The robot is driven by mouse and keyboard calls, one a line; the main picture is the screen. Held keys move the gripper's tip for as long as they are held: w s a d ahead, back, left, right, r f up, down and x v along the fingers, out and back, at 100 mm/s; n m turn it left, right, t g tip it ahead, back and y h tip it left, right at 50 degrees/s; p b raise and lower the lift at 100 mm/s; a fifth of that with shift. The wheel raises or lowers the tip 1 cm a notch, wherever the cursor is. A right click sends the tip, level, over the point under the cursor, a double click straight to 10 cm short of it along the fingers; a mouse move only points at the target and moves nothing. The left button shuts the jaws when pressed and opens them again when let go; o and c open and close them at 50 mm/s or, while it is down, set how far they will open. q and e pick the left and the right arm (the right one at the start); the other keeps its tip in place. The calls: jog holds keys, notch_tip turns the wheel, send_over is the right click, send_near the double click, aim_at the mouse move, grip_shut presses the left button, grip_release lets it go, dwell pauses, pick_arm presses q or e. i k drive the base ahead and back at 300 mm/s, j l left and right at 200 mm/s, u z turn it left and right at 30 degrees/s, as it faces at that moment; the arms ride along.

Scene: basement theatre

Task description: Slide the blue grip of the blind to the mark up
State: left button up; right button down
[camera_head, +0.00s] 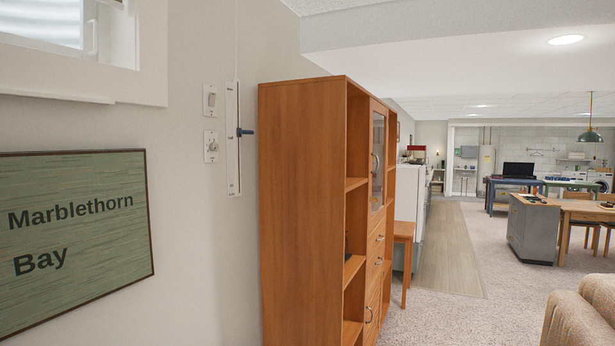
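The blue grip (245,132) is a small dark blue peg that sticks out to the right from a narrow white vertical track (233,170) on the left wall. It sits a little above the middle of the track. Small marks run along the track, but their lettering is too small to read. A thin cord or conduit runs up the wall above the track. Neither of my grippers is in view.
A tall wooden cabinet (300,200) stands just right of the track. Two white wall plates, a switch (210,100) and a dial plate (211,147), sit left of it. A green "Marblethorn Bay" sign (75,225) hangs below a window (65,30). A beige armchair (585,315) is at lower right.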

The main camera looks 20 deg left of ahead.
aim_at(240, 132)
jog(key=i, duration=1.35)
jog(key=i+u, duration=0.35)
jog(key=i, duration=0.2)
jog(key=i+l+u, duration=0.2)
jog(key=i+u, duration=0.15)
jog(key=i, duration=0.2)
